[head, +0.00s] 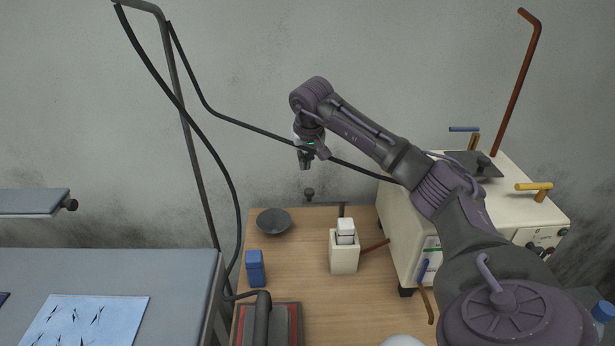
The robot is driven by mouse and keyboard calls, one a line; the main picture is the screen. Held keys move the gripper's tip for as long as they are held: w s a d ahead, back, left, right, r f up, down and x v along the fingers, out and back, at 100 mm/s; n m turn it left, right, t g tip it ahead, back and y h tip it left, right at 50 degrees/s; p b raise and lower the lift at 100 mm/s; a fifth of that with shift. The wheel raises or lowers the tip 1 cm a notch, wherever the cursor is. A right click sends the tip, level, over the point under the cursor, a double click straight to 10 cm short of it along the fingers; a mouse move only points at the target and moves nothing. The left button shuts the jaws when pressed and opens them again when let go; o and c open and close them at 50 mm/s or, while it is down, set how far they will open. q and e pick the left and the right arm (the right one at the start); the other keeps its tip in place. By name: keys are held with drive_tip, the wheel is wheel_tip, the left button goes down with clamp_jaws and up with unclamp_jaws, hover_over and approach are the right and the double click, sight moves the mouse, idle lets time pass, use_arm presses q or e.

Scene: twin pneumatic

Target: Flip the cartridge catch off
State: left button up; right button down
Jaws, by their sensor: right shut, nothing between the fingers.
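A cream holder (344,262) stands on the wooden table with a white block (345,227), perhaps the cartridge, upright in its top. A thin brown-red lever (374,246) sticks out to the right beside the holder, and a dark upright piece (341,210) shows behind it. I cannot tell which part is the cartridge catch. My right gripper (305,165) is shut and empty. It points down, in the picture above and left of the holder, apart from it. My left gripper is not in view.
A cream machine (398,235) with a blue lever (424,275), a yellow handle (534,186) and a tall brown pipe (515,85) stands at the right. A dark bowl (273,222), a blue container (255,269) and a red-grey device (284,325) are on the table. Black hoses hang at the left.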

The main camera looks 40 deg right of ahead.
drive_tip(key=f, duration=0.1)
drive_tip(key=s+a+f+p, duration=0.1)
drive_tip(key=s+f+p, duration=0.1)
drive_tip(key=shift+s+a+f, duration=0.2)
drive_tip(key=shift+s+f, duration=0.05)
drive_tip(key=shift+f, duration=0.15)
drive_tip(key=shift+a, duration=0.1)
